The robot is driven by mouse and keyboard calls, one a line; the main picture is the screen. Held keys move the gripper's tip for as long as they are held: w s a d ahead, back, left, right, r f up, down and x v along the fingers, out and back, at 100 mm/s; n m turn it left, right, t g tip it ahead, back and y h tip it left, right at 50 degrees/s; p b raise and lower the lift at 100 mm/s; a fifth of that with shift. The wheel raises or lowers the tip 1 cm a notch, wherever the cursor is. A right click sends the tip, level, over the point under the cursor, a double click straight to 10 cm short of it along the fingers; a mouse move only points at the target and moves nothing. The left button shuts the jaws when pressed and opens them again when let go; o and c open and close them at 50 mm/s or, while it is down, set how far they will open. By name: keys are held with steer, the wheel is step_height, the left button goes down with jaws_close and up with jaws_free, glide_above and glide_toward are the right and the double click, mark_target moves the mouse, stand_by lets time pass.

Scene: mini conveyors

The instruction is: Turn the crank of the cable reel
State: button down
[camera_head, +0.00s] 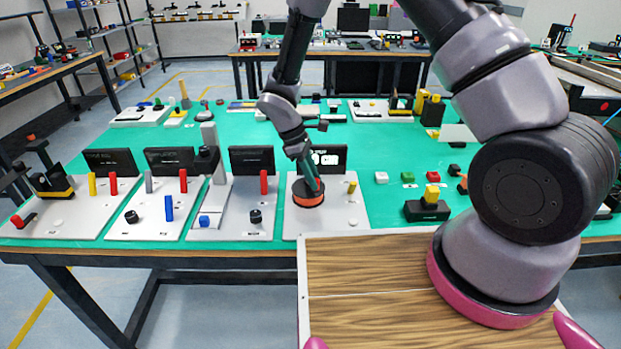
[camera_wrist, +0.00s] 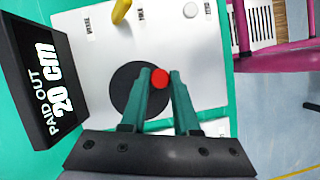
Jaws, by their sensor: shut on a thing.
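The cable reel is a dark round drum with an orange-red band (camera_head: 308,199), standing on a white board (camera_head: 338,215) at the front of the green table. In the wrist view the dark disc (camera_wrist: 127,92) is seen from above. Its crank knob is red (camera_wrist: 160,78) and sits near the disc's edge. My gripper (camera_wrist: 160,82) has green fingers shut on the red knob. It also shows in the head view (camera_head: 316,186), reaching down to the reel. The fingers hide part of the disc and knob. A black display (camera_wrist: 40,80) reads "PAID OUT 20 cm".
A yellow lever (camera_wrist: 121,12) and a white button (camera_wrist: 191,10) are on the same board. Similar boards with black displays, pegs and knobs stand to the left (camera_head: 235,212). A black block with a yellow top (camera_head: 427,209) is to the right.

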steer(key=shift+w+d+n+t, duration=0.15)
steer(key=shift+d+n+t, duration=0.15)
steer(key=shift+n, duration=0.5)
steer(key=c, duration=0.7)
jaws_free()
steer(key=shift+o, duration=0.2)
steer(key=v, duration=1)
steer(key=shift+a+r, duration=0.2)
steer(key=shift+r, duration=0.2)
